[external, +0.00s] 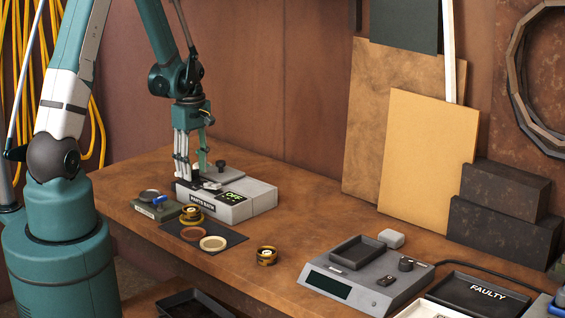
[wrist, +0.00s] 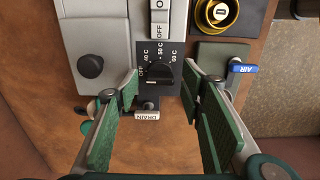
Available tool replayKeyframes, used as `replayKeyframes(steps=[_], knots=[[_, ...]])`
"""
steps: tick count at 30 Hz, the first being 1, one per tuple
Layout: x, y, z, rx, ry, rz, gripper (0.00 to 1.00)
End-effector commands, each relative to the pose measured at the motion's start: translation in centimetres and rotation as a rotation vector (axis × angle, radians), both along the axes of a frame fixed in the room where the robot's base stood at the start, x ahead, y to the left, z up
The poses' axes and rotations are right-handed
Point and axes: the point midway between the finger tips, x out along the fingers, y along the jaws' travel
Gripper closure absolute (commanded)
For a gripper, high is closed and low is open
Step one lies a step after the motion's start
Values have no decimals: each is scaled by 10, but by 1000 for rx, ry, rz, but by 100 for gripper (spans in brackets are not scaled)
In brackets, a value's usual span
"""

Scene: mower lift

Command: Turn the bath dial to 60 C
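The bath dial (wrist: 161,73) is a black knob on a dark plate in the wrist view. OFF is printed at its left, with 40 C, 50 C and 60 C around its top and right. Its pointer seems to face left towards OFF, but is small. The grey parts bath (external: 253,196) stands at the back of the bench, and its green display (external: 233,197) appears to read OFF. My gripper (wrist: 160,98) is open and empty, its green-padded fingers on either side of the dial and apart from it. In the external view my gripper (external: 200,180) hides the dial.
A DRAIN lever (wrist: 147,114) sits just below the dial, between my fingers. A black knob (wrist: 90,66) is at left; a blue AIR lever (wrist: 243,69) is at right. A scale (external: 345,285) stands farther right.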

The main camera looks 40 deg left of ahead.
Motion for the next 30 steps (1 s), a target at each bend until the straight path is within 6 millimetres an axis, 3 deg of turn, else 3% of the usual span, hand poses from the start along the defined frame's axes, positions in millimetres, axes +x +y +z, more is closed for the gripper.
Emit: replayKeyframes(steps=[12, 19, 30], knots=[[0, 0, -3, 0, 0, 0, 61], [0, 0, -3, 0, 0, 0, 88], [0, 0, -4, 0, 0, -26, 88]])
